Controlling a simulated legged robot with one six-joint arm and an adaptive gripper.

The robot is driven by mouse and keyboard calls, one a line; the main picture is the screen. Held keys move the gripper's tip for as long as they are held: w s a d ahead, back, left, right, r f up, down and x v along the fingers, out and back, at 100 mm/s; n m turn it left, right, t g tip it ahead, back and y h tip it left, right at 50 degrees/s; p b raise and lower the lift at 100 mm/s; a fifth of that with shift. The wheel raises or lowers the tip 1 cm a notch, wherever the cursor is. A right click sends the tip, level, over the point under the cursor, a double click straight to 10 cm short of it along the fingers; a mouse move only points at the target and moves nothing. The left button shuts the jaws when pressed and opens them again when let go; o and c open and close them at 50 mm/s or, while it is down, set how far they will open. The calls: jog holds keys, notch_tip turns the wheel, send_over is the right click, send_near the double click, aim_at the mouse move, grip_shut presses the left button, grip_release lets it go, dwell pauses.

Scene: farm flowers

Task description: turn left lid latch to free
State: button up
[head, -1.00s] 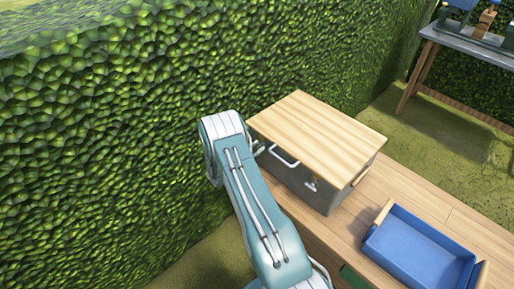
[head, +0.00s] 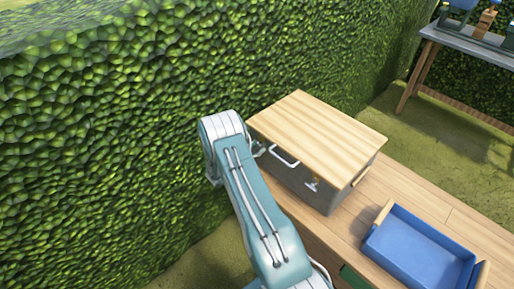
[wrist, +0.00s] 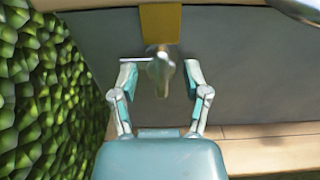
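The box (head: 318,190) has grey walls and a light wooden lid (head: 318,132), which lies flat on top. The left lid latch (wrist: 160,68) shows in the wrist view as a metal knob with a thin bar to its left, below a yellow plate (wrist: 160,23). My gripper (wrist: 157,78) is open, with one fingertip on each side of the latch and visible gaps to the knob. Whether the left fingertip touches the bar I cannot tell. In the head view my arm hides most of the gripper and the left latch. The right latch (head: 312,185) shows on the front wall.
A metal handle (head: 284,156) sits on the front wall between the latches. The box stands on a wooden bench (head: 400,192) beside a blue tray (head: 417,253). A hedge (head: 110,130) rises close on the left. Another table (head: 470,42) stands far right.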

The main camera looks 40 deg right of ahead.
jog(key=shift+r, duration=0.1)
jog(key=s+a, duration=0.1)
jog(key=a, duration=1.1)
dwell(0.4)
